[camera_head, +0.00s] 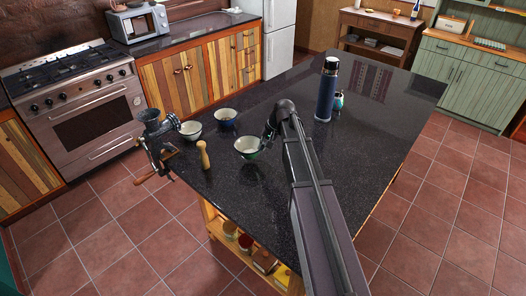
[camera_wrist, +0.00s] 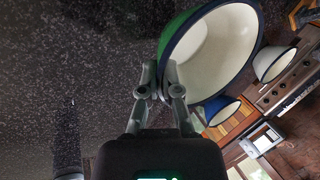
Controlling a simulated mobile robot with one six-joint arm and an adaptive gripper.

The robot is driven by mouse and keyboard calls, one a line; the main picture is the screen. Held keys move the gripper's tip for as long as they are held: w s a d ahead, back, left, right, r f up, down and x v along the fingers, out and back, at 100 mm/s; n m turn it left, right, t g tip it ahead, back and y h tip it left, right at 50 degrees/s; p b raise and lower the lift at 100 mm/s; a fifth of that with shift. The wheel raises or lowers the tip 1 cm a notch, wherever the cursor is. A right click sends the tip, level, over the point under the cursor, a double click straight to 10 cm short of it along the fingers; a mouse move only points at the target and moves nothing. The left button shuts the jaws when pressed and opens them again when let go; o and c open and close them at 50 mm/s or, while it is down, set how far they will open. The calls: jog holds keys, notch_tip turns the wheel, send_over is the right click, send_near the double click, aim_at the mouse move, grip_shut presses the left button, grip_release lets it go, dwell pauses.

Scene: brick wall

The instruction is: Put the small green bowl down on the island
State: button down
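The small green bowl (camera_head: 247,147), white inside with a dark rim, is over the dark speckled top of the island (camera_head: 215,178), near its left side. In the wrist view the bowl (camera_wrist: 232,50) fills the top centre. My gripper (camera_head: 267,139) is at the bowl's right side in the head view. In the wrist view my gripper's fingers (camera_wrist: 163,78) are close together on the bowl's wall at the rim, shut on it. I cannot tell whether the bowl's base touches the island top.
A wooden pestle-like tool (camera_head: 203,155) and a grinder (camera_head: 157,135) are at the left edge. A dark blue flask (camera_head: 326,92) and small cup (camera_head: 338,100) stand behind my arm. The near-left island top is clear.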

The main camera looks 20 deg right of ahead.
jog(key=shift+w+d, duration=0.2)
jog(key=shift+w, duration=0.15)
jog(key=shift+w+d, duration=0.15)
jog(key=shift+w, duration=0.1)
jog(key=shift+w+d+f+b, duration=0.2)
jog(key=shift+w+f+b, duration=0.1)
jog(key=shift+f+b, duration=1.55)
jog(key=shift+f, duration=0.15)
jog(key=c, duration=0.8)
grip_release()
